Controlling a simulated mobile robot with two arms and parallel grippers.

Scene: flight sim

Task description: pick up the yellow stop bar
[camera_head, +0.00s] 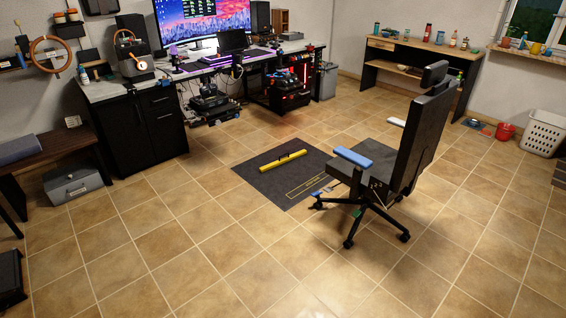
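The yellow stop bar (282,161) lies on a dark grey mat (275,184) on the tiled floor, near the middle of the head view. It is tilted, with its right end farther from me, and has a dark part near its middle. A yellow outlined rectangle is marked on the mat closer to the chair. Neither of my grippers shows in this view.
A black office chair (425,125) with a blue armrest stands just right of the mat. Behind are a desk with a monitor (205,22) and a black cabinet (140,128). A grey metal box (73,185) is at left. The near floor is clear.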

